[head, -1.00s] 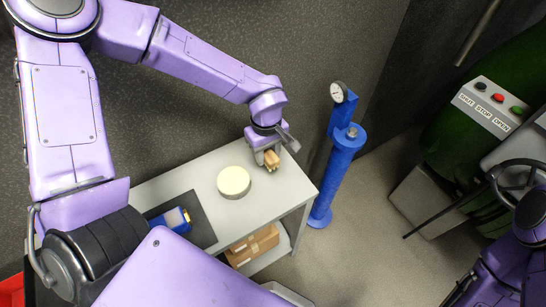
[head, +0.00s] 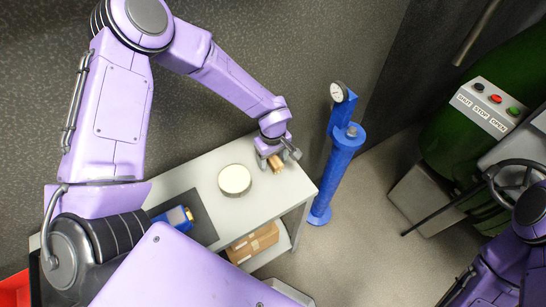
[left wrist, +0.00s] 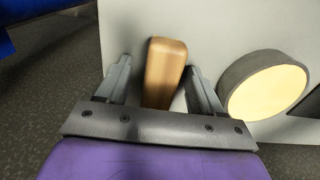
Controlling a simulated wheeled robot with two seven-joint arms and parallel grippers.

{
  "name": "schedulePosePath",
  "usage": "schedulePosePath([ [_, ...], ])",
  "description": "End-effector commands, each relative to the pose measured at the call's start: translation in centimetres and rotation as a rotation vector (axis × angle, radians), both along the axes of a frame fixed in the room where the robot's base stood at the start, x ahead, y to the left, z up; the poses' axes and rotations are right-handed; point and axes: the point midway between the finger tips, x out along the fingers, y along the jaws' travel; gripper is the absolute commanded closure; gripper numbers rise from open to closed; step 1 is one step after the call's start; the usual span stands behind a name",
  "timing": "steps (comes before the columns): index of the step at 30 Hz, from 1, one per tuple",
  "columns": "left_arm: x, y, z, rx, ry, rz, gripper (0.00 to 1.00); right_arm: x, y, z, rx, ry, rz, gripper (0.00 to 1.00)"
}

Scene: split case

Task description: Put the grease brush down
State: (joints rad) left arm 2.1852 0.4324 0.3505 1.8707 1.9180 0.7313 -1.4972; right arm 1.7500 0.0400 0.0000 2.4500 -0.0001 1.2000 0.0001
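The grease brush shows as a tan wooden block-like handle (head: 276,163) at the right end of the grey bench (head: 285,200). In the left wrist view the handle (left wrist: 165,72) lies between the two fingers, with a visible gap on the left finger's side and a narrower one on the right. My left gripper (head: 277,158) is open around it, low over the bench top. The brush appears to rest on the bench; its bristles are hidden. My right gripper is out of view; only part of that arm shows at bottom right.
A round tin with a cream top (head: 234,180) stands just left of the brush. A blue item (head: 173,219) lies on a dark mat (head: 203,226). Cardboard boxes (head: 253,243) sit on the lower shelf. A blue post with a gauge (head: 338,160) stands beyond the bench's right end.

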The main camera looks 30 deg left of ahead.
Motion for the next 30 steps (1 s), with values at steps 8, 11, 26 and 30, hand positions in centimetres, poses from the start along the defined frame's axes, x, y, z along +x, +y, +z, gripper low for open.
schedulePosePath([
  [8, 0.0, 0.0, 0.4, 0.001, -0.001, -0.001, 0.34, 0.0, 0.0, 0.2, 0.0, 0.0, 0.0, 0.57],
  [11, 0.1, 0.0, 1.5, -0.002, -0.003, 0.001, 0.34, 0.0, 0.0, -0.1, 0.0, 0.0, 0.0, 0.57],
  [26, 0.0, 0.0, 12.0, -0.001, -0.002, 0.0, 0.34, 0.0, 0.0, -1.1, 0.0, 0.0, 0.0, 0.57],
  [30, 0.0, 0.0, 12.4, 0.0, 0.0, 0.0, 0.34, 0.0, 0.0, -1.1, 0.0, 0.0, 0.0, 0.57],
])
